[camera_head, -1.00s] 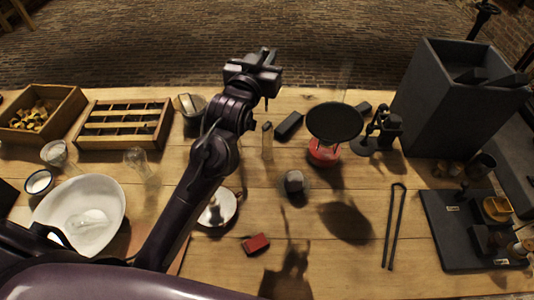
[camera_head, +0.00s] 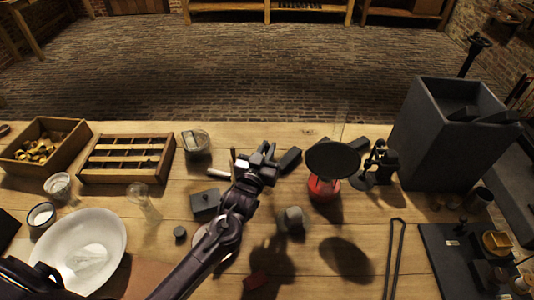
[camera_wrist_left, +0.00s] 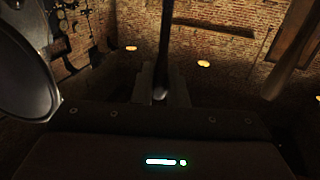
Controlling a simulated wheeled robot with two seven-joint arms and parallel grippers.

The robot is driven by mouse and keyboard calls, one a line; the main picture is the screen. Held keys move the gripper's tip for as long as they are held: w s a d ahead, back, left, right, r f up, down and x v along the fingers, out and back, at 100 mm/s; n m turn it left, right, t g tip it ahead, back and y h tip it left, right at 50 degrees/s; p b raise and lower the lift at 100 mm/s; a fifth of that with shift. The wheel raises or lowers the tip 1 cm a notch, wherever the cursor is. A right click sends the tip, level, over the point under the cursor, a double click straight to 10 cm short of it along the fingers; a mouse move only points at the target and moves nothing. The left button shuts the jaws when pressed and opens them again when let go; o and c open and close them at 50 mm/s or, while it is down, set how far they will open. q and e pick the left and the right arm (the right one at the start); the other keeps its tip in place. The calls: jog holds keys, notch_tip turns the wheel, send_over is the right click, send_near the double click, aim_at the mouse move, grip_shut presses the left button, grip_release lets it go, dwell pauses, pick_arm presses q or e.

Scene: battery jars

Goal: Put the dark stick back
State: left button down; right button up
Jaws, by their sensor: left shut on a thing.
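My left gripper (camera_head: 262,155) is low over the middle of the table, left of the dark round dish (camera_head: 332,160). In the left wrist view its jaws (camera_wrist_left: 160,95) are shut on a thin dark stick (camera_wrist_left: 166,45), which runs up out of the picture. In the head view I cannot clearly make out the held stick against the gripper and clutter. A wooden tray with long compartments (camera_head: 172,160) stands at the left. My right gripper is not in view.
A dark lidded box (camera_head: 204,203) is beside my left arm. A tall grey box (camera_head: 425,140) stands at right. Bare wood lies along the back.

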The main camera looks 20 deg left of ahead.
pick_arm(q)
notch_tip(320, 180, down, 2)
jog(key=shift+f, duration=0.25)
jog(key=c, duration=1.5)
grip_release()
jog(key=shift+o, duration=0.2)
jog(key=shift+s, duration=0.1)
jog(key=s+b, duration=0.2)
jog(key=s, duration=0.9)
jog(key=shift+s+a, duration=0.2)
jog(key=shift+s, duration=0.2)
